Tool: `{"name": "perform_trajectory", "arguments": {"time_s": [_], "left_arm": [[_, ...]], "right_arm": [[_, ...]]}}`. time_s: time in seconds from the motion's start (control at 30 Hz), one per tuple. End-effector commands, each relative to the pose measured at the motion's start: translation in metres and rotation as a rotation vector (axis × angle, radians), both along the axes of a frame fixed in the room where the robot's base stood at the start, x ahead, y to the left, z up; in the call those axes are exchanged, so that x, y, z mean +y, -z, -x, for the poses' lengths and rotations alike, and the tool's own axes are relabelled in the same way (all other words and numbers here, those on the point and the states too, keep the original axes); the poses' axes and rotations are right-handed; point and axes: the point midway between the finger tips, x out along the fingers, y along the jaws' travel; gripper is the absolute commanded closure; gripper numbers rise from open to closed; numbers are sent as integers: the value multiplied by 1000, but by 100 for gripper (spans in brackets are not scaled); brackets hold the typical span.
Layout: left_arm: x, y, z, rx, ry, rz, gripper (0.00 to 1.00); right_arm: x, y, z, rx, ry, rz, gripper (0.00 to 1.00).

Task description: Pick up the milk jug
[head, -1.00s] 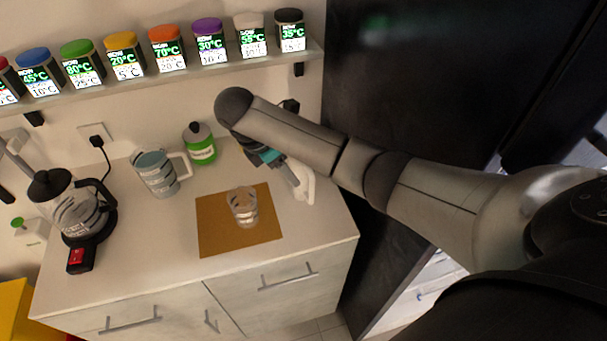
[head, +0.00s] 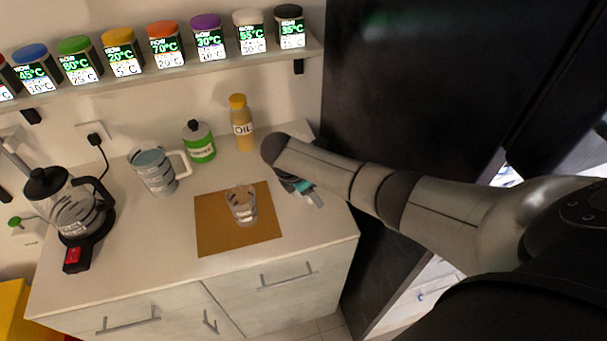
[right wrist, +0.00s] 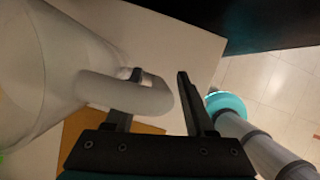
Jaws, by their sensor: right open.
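A large white jug (right wrist: 25,70), taken as the milk jug, fills the left side of the right wrist view. Its rounded handle (right wrist: 125,95) reaches between the fingers of my right gripper (right wrist: 160,95). One finger passes through the handle's loop; the other is outside it, with a gap to the handle. The gripper is open. In the head view my right gripper (head: 308,192) is over the counter to the right of the brown mat, and I cannot make out the white jug there; my arm likely covers it. My left gripper is not in view.
On the counter (head: 120,235) stand a glass (head: 241,206) on the brown mat (head: 215,240), a grey jug (head: 155,172), a green bottle (head: 200,147), an oil bottle (head: 243,130) and a kettle (head: 65,205). A shelf of jars (head: 165,50) hangs above.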

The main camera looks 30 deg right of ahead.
Motion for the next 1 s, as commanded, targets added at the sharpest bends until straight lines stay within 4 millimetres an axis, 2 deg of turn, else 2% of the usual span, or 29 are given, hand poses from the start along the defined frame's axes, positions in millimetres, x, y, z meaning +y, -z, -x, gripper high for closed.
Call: {"name": "perform_trajectory", "arguments": {"time_s": [0.27,0.73,1.0], "left_arm": [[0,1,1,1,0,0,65],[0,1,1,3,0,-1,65],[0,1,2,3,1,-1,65]], "right_arm": [[-1,3,0,-1,-2,0,45],[-1,2,0,-1,-2,0,98],[-1,2,0,-1,-1,0,100]]}}
